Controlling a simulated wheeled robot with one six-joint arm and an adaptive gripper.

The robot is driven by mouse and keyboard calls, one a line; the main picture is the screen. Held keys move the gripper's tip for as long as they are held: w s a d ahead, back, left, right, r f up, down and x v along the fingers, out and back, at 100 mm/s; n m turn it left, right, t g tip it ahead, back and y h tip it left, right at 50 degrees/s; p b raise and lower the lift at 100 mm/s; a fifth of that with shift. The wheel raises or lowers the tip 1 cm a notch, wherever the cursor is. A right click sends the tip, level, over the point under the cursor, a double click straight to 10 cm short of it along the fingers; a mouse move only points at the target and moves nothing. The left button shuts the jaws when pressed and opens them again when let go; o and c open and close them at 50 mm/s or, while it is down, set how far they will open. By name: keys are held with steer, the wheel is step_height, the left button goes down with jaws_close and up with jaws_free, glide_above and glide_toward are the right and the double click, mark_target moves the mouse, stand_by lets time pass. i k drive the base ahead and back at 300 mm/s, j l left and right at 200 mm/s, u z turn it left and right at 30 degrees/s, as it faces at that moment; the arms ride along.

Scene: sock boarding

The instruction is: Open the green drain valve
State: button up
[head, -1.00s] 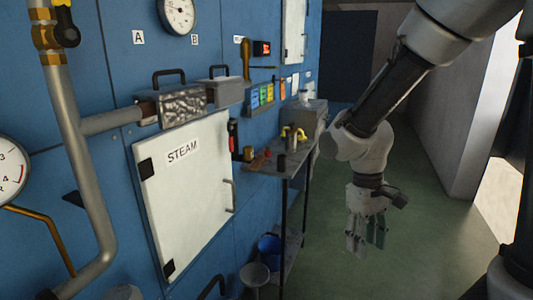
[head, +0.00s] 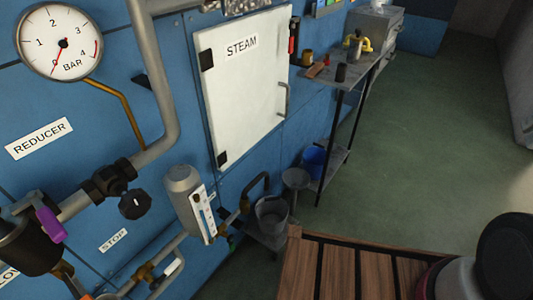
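No plainly green valve handle stands out. A small dark greenish part (head: 233,241) shows low on the wall near the drain pipe, too small to identify for sure. The curved drain pipe (head: 262,179) bends over a grey bucket (head: 272,213), with a brass fitting (head: 244,204) at its wall end. A grey cylinder with a white scale plate (head: 187,200) stands left of it and may hide part of the piping.
The white STEAM door (head: 245,85) is closed. A pressure gauge (head: 59,41), a black knob (head: 134,204) and a purple-handled valve (head: 49,224) are at left. A metal shelf (head: 345,75) stands behind; green floor (head: 440,130) is open at right.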

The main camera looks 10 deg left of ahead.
mark_target(231, 244)
steer(key=u, duration=1.45)
